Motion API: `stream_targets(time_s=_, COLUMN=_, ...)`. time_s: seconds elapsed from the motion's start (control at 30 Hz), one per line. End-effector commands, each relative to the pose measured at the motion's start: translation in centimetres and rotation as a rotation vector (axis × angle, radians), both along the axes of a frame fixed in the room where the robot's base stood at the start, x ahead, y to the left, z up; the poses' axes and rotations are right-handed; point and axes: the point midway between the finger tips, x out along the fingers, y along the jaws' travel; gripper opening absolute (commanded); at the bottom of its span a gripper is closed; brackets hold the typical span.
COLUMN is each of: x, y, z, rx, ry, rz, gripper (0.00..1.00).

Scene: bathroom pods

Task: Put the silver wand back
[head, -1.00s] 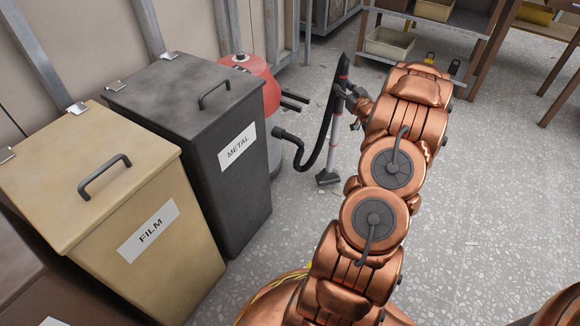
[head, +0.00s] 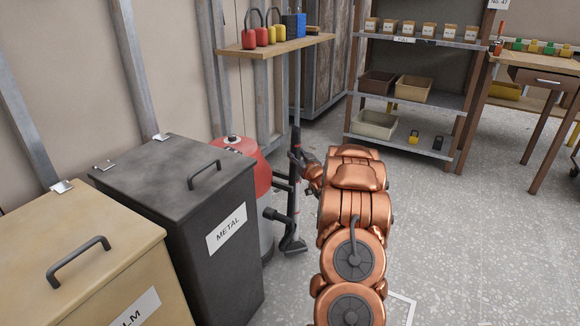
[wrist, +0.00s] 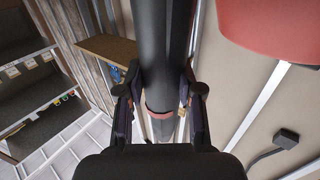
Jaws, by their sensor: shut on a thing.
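The silver wand (head: 291,208) stands nearly upright just right of the red vacuum cleaner (head: 243,165) in the head view. It has a black upper grip, a silver tube and a black floor nozzle (head: 293,245) low near the floor. A black hose end shows beside its lower part. My gripper (head: 305,165) is shut on the wand's dark upper part. In the wrist view, my gripper's two fingers (wrist: 161,98) press on both sides of the dark tube (wrist: 164,45), which has a reddish band. I cannot tell whether the wand touches the vacuum cleaner.
A dark METAL bin (head: 185,190) and a tan FILM bin (head: 75,250) stand at the left. A wall shelf (head: 285,46) is behind the vacuum cleaner. A shelf rack (head: 440,100) and a workbench (head: 540,70) stand at the back right. The floor at right is clear.

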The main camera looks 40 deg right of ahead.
Motion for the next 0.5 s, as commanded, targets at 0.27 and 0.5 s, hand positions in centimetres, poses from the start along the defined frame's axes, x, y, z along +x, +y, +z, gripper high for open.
stream_targets(time_s=0.27, x=2.0, y=0.6, z=0.2, rx=-0.002, ry=-0.003, rz=0.000, gripper=0.00)
stream_targets(time_s=0.5, x=3.1, y=1.0, z=0.1, rx=-0.002, ry=-0.003, rz=0.001, gripper=0.00)
